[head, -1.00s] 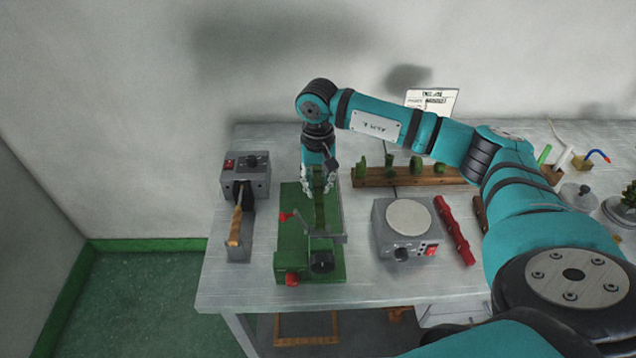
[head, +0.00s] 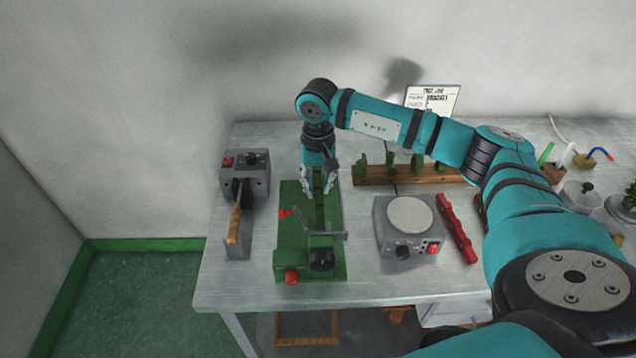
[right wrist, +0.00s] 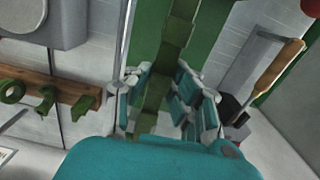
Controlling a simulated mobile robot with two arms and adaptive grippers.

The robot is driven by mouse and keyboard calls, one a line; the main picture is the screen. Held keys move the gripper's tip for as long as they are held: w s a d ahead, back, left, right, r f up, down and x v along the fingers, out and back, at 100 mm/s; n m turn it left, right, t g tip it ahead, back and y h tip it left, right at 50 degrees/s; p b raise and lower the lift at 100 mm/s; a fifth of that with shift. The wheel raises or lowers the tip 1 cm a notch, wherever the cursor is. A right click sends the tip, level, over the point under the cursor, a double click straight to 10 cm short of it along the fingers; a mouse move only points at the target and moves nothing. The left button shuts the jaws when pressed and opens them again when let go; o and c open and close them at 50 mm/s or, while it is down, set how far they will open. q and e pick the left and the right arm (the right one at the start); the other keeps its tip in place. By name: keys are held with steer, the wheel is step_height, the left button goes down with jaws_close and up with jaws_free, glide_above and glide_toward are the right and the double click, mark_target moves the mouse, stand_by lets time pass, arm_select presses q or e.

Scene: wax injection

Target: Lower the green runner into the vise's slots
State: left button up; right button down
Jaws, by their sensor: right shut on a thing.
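The green vise (head: 293,243) stands on the left part of the table, with a red-tipped lever and a black knob towards its front. The runner (right wrist: 174,32), a darker olive-green stepped strip, lies lengthwise over the middle of the vise in the right wrist view. It also shows in the head view (head: 319,208). My right gripper (head: 319,190) points down over the rear of the vise, shut on the runner. In the right wrist view its fingers (right wrist: 161,82) flank the strip. I cannot tell how deep the runner sits in the slots. My left gripper is not in view.
A grey device (head: 246,178) with a wooden-handled tool (head: 235,223) stands left of the vise. A grey hot plate (head: 405,232) and a red bar (head: 458,229) are to the right. A wooden rack (head: 405,175) with green pieces is behind, close to my right arm.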

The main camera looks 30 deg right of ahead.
mark_target(318, 184)
steer(key=shift+f+b, duration=0.9)
steer(key=shift+f, duration=0.1)
steer(key=c, duration=1.1)
jaws_free()
steer(key=shift+r, duration=0.1)
step_height(318, 184, up, 12)
